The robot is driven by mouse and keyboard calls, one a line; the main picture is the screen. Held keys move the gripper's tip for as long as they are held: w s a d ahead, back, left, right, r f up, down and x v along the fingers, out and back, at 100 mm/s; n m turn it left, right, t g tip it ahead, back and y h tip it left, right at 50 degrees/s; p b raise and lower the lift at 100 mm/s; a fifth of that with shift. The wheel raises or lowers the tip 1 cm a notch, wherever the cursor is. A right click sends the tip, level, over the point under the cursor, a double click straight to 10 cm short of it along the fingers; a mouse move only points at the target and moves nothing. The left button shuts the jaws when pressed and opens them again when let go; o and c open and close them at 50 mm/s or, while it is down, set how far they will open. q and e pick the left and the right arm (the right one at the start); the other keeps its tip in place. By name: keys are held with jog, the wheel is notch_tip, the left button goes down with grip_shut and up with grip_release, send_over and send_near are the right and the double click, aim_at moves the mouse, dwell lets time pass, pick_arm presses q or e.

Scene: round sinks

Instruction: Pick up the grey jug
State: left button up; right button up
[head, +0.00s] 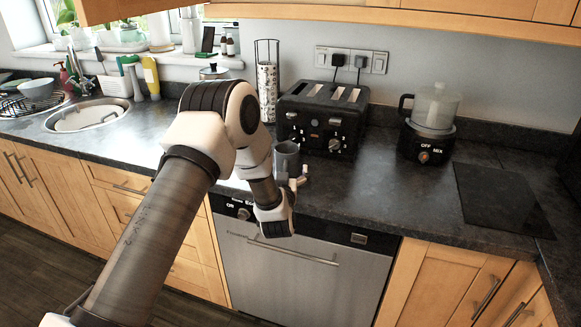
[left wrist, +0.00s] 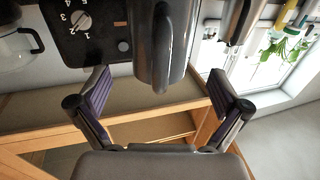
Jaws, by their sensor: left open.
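The grey jug (head: 287,157) stands on the dark worktop in front of the black toaster, partly hidden by my left arm. In the left wrist view the jug (left wrist: 146,50) is at the top centre, with its handle (left wrist: 163,48) facing my gripper. My left gripper (head: 292,183) is at the front edge of the worktop, just in front of the jug. In the left wrist view its fingers (left wrist: 161,83) are spread wide, one to each side of the jug, with nothing held. I cannot tell how far the fingertips reach past the handle. My right gripper is not in view.
The toaster (head: 322,118) stands behind the jug. A tall rack of cups (head: 267,82) is behind my arm. A food processor (head: 431,125) and a dark flat board (head: 498,198) are to the right. The sink (head: 88,115) is far left. Worktop right of the jug is clear.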

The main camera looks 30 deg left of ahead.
aim_at(287, 161)
pick_arm(q)
jog(key=x, duration=0.3)
jog(key=shift+d+r, duration=0.15)
jog(key=shift+r, duration=0.1)
jog(key=shift+w+a+f, duration=0.15)
jog(key=shift+a+f, duration=0.05)
jog(key=shift+a, duration=0.05)
grip_shut()
jog(key=shift+r, duration=0.1)
jog(key=shift+d+r, duration=0.1)
